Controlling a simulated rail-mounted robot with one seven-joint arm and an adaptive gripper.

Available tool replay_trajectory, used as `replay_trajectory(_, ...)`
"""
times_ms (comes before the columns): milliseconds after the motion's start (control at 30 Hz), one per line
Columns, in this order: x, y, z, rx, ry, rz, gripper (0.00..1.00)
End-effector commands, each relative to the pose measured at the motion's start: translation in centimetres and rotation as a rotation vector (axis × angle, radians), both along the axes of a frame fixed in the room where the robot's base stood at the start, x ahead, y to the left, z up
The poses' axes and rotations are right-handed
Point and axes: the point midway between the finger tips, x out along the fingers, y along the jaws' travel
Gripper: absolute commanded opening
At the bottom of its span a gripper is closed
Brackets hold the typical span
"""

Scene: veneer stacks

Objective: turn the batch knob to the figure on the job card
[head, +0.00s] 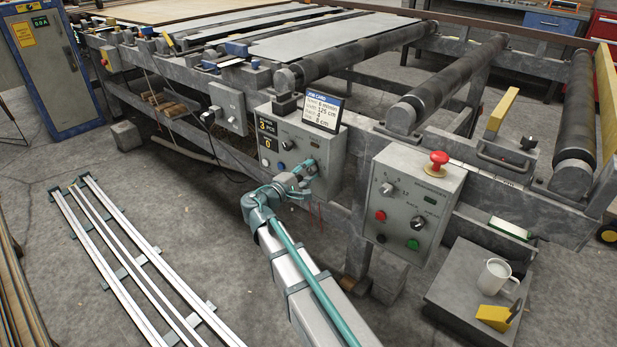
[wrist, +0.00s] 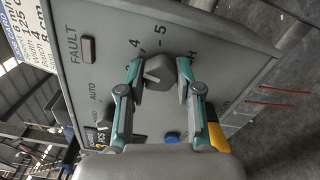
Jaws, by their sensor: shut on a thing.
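The batch knob (wrist: 157,70) is a dark grey knob with a lighter face on the grey control box (head: 332,160). Figures 4 and 5 show on the scale beside it in the wrist view; its exact setting is hard to tell. My gripper (wrist: 160,68) has one teal fingertip on each side of the knob and is shut on it. In the head view my gripper (head: 303,176) is at the lower part of the box and hides the knob.
A second control box (head: 412,205) with a red emergency button (head: 438,160) stands to the right. A mug (head: 495,279) sits on a grey stand. White rails (head: 125,260) lie on the floor at left.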

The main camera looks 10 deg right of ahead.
Motion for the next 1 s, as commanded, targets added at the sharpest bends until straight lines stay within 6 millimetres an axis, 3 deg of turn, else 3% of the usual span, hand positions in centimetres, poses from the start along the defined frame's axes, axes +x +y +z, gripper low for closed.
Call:
replay_trajectory(400, 0.03, 0.04, -0.12, 0.139, -0.174, 0.001, 0.00)
replay_trajectory(967, 0.05, 0.05, 0.02, 0.160, -0.201, 0.001, 0.00)
replay_trajectory(1000, 0.05, 0.05, 0.02, 0.160, -0.201, 0.001, 0.37)
